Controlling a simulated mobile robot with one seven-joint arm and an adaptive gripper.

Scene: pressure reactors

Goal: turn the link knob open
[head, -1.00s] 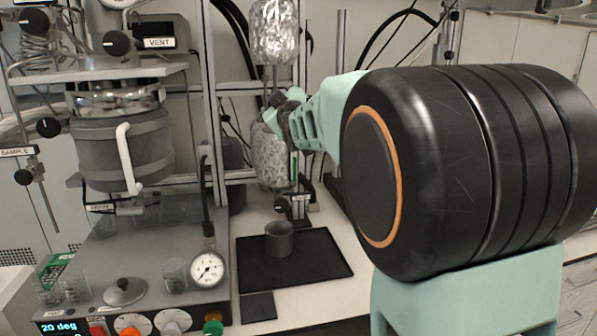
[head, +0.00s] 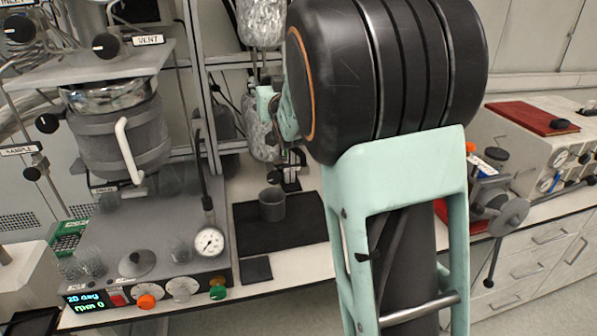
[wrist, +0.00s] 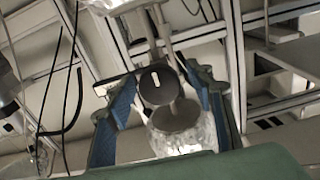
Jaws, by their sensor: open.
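The wrist view shows a round black knob (wrist: 158,84) with a white mark on its face. It sits between the two spread fingers of my gripper (wrist: 160,76), with space visible on both sides. I take it for the link knob, but no label is readable. A foil-wrapped vessel (wrist: 185,138) shows just below it. In the head view my gripper (head: 272,104) is at the foil-wrapped vessels behind the bench, small and partly hidden by my arm. The knob cannot be made out clearly there.
A reactor (head: 115,135) with VENT and SAMPLE valves stands at left on a control base with a pressure gauge (head: 209,241). A grey cup (head: 272,204) stands on a black mat (head: 300,228). Metal frame posts (head: 197,90) rise beside the vessels. Another instrument (head: 550,150) stands at right.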

